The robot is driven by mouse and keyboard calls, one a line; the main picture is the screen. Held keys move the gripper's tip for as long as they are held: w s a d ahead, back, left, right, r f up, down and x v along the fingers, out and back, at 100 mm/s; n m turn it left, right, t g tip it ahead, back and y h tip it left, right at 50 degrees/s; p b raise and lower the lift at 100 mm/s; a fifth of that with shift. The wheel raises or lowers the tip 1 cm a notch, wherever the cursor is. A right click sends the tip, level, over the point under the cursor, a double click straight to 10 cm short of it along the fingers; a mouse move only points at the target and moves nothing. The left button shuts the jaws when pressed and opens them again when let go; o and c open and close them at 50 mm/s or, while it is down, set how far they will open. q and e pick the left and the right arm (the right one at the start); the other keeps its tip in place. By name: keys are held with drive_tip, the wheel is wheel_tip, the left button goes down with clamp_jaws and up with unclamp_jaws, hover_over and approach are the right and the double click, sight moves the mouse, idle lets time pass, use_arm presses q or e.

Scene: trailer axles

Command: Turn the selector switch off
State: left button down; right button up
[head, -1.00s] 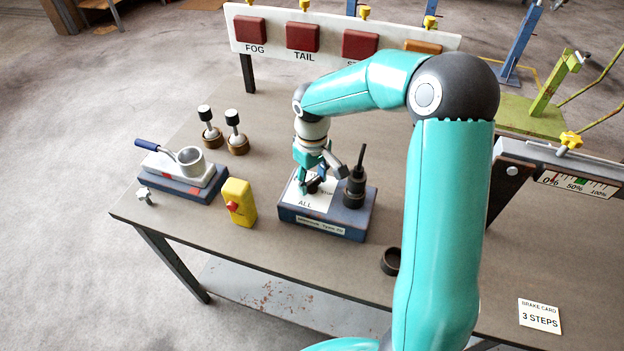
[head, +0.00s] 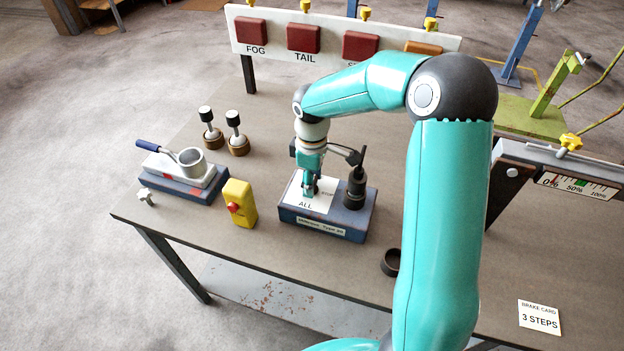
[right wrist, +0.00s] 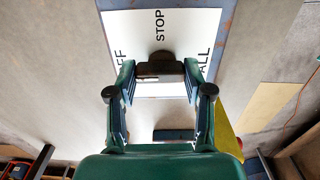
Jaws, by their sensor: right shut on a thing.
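The selector switch is a blue box (head: 343,232) with a white label plate (head: 321,200) on top, standing on the workbench. The plate reads ALL at its near edge in the head view; in the right wrist view OFF (partly covered), STOP and ALL surround a dark knob (right wrist: 158,64). My right gripper (head: 310,189) points down onto the plate. In the right wrist view its fingertips (right wrist: 159,76) are closed on the knob's two ends. The gripper hides the knob in the head view, and I cannot tell which label it points to. My left gripper is not in view.
A black upright post (head: 355,187) stands on the box, right of my gripper. A yellow block with a red button (head: 238,203) stands to the left. Further left are a metal cup on a blue base (head: 180,187) and two black-topped plungers. The bench's front is mostly clear.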

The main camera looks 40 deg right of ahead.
drive_tip(key=shift+w+r, duration=0.1)
drive_tip(key=o, duration=1.2)
drive_tip(key=shift+c, duration=0.2)
wheel_tip(320, 180, up, 12)
